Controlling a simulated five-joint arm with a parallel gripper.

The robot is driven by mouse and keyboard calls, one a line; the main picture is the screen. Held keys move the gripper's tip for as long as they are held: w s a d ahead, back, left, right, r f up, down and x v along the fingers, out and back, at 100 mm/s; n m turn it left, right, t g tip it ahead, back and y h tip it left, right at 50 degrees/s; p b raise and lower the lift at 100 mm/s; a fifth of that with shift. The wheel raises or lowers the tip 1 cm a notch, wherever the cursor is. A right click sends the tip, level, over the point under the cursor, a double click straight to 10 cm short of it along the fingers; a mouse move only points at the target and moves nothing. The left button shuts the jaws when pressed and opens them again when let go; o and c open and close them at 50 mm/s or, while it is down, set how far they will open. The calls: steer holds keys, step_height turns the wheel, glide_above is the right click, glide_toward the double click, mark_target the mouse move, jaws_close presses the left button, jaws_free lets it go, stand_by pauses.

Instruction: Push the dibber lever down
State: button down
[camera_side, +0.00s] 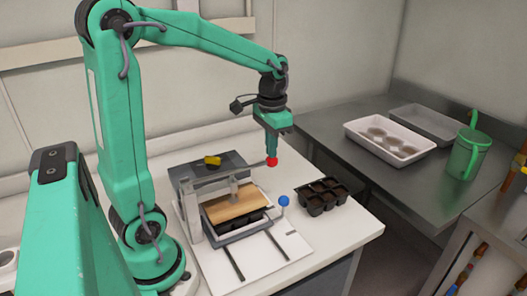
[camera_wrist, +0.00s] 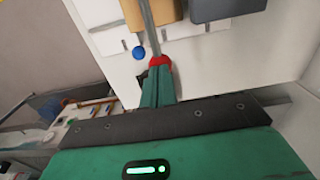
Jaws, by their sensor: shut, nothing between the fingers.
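The dibber lever is a thin metal bar (camera_wrist: 149,30) ending in a red ball knob (camera_side: 272,161); the knob also shows in the wrist view (camera_wrist: 160,61). It belongs to the dibber press (camera_side: 190,190), which has a wooden plate (camera_side: 236,205) over a dark cell tray. My gripper (camera_side: 271,152) is shut and empty, pointing down. Its fingertips are right at the top of the red knob, seemingly touching it. The lever stands raised above the wooden plate.
A blue ball knob (camera_side: 283,201) stands at the press's front right. A black cell tray (camera_side: 323,196) sits to the right. A yellow piece (camera_side: 212,160) lies on the grey block behind. A green watering can (camera_side: 468,153) and white tray (camera_side: 390,141) are on the far bench.

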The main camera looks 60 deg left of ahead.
steer(key=shift+f, duration=0.85)
steer(key=shift+r, duration=0.1)
stand_by(0.5)
step_height(320, 180, up, 14)
steer(key=shift+f, duration=0.25)
stand_by(1.3)
steer(key=s+d+f+t, duration=0.5)
steer(key=s+d+f, duration=0.2)
steer(key=s+d, duration=0.2)
steer(key=shift+s+f+t, duration=0.15)
steer(key=shift+s+t, duration=0.15)
steer(key=shift+s, duration=1.05)
steer(key=c, duration=2.1)
jaws_free()
